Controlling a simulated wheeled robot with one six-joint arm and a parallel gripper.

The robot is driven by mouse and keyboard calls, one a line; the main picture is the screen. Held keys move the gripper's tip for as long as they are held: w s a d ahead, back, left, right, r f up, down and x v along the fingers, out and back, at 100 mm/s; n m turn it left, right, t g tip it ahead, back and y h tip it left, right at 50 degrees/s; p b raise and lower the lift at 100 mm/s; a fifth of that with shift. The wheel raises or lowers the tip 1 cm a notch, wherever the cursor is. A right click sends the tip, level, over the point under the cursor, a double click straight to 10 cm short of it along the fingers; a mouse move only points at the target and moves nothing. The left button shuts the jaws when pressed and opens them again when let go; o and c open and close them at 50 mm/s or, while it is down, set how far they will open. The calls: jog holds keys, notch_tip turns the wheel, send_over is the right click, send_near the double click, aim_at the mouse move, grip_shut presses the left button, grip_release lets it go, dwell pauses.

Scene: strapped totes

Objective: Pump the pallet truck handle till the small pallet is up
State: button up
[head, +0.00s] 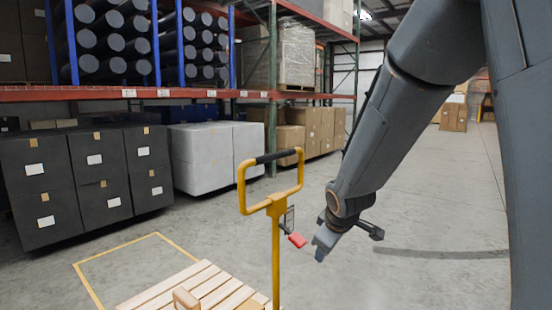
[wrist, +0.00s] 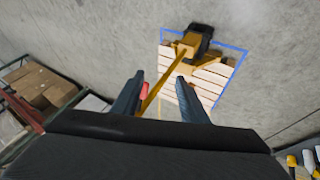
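The pallet truck's yellow handle (head: 276,205) stands upright in the head view, a loop with a black grip bar on top. Its shaft (wrist: 165,80) shows between my fingers in the wrist view. The small slatted wooden pallet (head: 205,288) is low in the head view and also in the wrist view (wrist: 186,95). My gripper (head: 320,243) is to the right of the handle, below the loop. In the wrist view its two fingers (wrist: 159,95) are apart, with nothing held. A red piece (head: 297,239) is near the shaft. I cannot tell the gap to the shaft.
A brown box (head: 184,299) sits on the pallet. A yellow floor line (head: 93,287) runs beside it. Dark cartons (head: 92,170) and white cartons (head: 205,155) stand behind on the left, under racking (head: 130,94). The floor at right is clear.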

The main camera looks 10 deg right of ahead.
jog(key=w+a+r+n+t+y+p, duration=0.2)
jog(key=w+a+r+n+t+p, duration=0.15)
jog(key=w+r+n, duration=0.6)
jog(key=n+t+y+p, duration=0.2)
jog(key=n+t+y, duration=0.2)
jog(key=n, duration=0.1)
send_near(277, 156)
jog(key=w, duration=0.3)
jog(key=shift+w+a+f+n+g, duration=0.3)
jog(key=shift+w+a, duration=0.1)
jog(key=shift+a, duration=0.25)
jog(key=shift+p+x, duration=1.2)
jog(key=shift+x, duration=2.55)
grip_shut()
